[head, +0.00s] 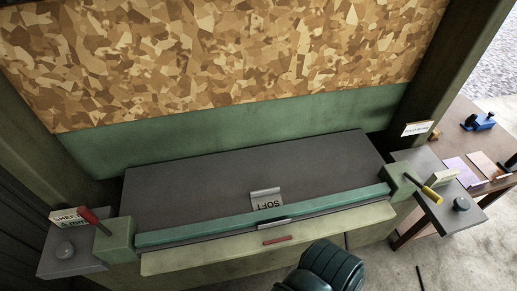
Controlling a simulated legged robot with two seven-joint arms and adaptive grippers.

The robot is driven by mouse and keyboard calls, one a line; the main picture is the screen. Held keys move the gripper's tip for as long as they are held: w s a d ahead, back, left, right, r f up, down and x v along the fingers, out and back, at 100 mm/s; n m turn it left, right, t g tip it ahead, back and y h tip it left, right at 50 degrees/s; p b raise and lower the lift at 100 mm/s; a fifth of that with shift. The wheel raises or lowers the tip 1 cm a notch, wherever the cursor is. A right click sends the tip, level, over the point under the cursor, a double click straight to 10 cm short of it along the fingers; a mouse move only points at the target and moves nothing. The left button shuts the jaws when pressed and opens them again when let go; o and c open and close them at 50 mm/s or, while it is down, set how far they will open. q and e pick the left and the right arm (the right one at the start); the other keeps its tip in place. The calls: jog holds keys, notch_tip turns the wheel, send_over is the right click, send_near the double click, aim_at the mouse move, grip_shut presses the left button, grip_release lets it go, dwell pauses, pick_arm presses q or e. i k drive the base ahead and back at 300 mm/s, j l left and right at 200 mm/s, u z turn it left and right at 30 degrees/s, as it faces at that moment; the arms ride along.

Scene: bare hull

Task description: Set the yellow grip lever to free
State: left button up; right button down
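The yellow grip lever (431,193) is at the right end of the long machine. Its dark shaft comes out of a green end block (401,183), and its yellow grip points down and right over a grey side shelf (436,163). I cannot read a free mark beside it. A small pale label block (443,176) stands close by, its text too small to read. Neither of my grippers is in view, and nothing is seen touching the lever.
A red grip lever (88,214) is at the left end. A sheet marked SOFT (266,198) lies on the grey bed (210,185) behind a teal bar (230,222). A dark ribbed object (325,268) is at the bottom. A brown table (465,125) stands at right.

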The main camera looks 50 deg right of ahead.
aim_at(428, 192)
jog(key=z, duration=3.25)
